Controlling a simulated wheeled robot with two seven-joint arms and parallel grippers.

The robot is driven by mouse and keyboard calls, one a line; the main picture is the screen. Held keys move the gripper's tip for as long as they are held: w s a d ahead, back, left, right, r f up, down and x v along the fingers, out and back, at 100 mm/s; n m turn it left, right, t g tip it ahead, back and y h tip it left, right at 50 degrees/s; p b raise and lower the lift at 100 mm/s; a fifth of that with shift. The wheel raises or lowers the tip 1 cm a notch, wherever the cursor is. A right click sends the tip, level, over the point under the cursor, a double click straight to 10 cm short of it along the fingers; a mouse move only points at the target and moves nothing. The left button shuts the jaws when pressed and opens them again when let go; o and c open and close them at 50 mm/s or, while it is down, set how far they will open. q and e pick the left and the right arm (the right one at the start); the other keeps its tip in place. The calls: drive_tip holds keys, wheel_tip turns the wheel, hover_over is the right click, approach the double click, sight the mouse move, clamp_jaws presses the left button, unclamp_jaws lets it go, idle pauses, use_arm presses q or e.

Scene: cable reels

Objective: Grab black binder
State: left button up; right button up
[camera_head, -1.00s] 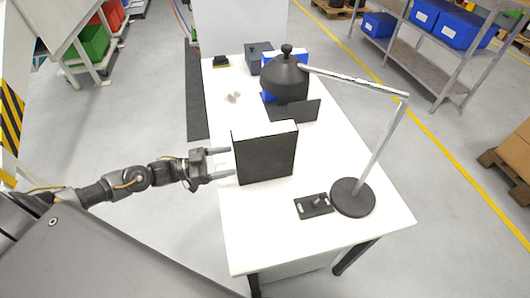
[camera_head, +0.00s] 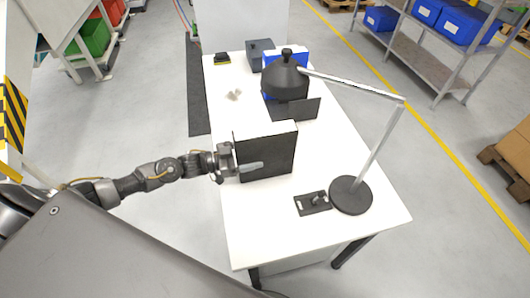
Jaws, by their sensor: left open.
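The black binder (camera_head: 272,154) stands upright on the white table (camera_head: 262,221), with its white page edges showing along the top. My left gripper (camera_head: 246,166) is at the binder's left edge. One finger shows in front of the binder's near face; the other finger is hidden, seemingly behind the binder. The jaws are open, and I cannot tell whether they touch the binder. My right gripper is not in view.
A desk lamp (camera_head: 350,194) stands right of the binder, its arm and shade reaching over the table. A small black device (camera_head: 313,203) lies beside its base. Behind the binder are a dark open panel (camera_head: 299,110) and a blue bin (camera_head: 299,57).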

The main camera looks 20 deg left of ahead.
use_arm(q)
drive_tip(key=shift+c, duration=0.4)
drive_tip(key=c, duration=0.9)
drive_tip(key=shift+w, duration=0.1)
drive_tip(key=c, duration=0.5)
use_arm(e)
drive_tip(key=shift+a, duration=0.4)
use_arm(q)
drive_tip(key=shift+r, duration=0.2)
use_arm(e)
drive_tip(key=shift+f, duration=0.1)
